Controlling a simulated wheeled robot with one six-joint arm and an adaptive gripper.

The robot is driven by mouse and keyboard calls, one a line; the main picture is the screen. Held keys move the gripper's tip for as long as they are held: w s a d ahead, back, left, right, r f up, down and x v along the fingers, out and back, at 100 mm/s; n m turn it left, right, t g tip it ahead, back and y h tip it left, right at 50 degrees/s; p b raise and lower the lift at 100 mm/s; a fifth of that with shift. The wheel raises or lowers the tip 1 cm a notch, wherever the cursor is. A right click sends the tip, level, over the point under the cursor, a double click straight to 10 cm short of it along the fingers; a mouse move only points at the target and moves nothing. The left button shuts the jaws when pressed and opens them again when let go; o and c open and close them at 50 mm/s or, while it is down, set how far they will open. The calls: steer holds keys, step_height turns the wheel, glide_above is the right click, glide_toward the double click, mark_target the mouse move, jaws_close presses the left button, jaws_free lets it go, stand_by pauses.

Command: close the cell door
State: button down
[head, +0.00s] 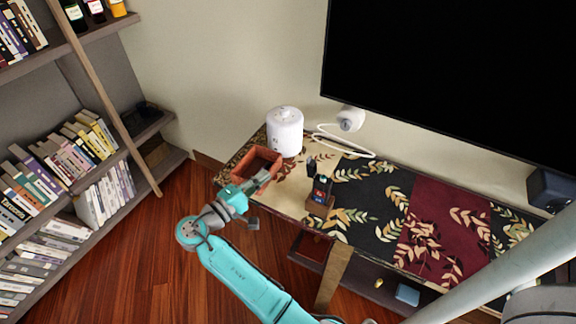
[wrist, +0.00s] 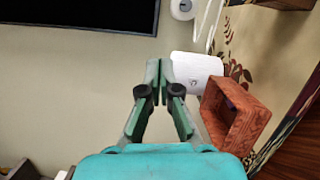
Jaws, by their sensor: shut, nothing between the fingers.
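No part is clearly recognisable as the cell door. An open-fronted reddish-brown wooden box (head: 257,165) sits at the left end of the patterned cabinet top, and it shows tilted in the wrist view (wrist: 256,125). A low compartment with a reddish-brown panel (head: 312,246) shows under the cabinet top, beside a light wooden upright (head: 333,278); I cannot tell whether either is a door. My gripper (head: 262,178) is by the box's near side in the head view. In the wrist view my gripper (wrist: 158,68) is shut and empty, left of the box; contact cannot be told.
A white cylindrical device (head: 285,132) stands behind the box. A small dark holder (head: 320,192) stands to its right. A large black screen (head: 450,80) hangs above the cabinet. A bookshelf (head: 70,160) fills the left. Wooden floor (head: 170,235) is free between them.

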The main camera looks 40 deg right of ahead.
mark_target(311, 167)
steer(key=s+d, duration=0.2)
steer(key=d, duration=0.9)
steer(key=shift+s+r, duration=0.35)
steer(key=shift+r, duration=0.1)
steer(key=shift+d, duration=0.15)
steer(key=shift+r, duration=0.1)
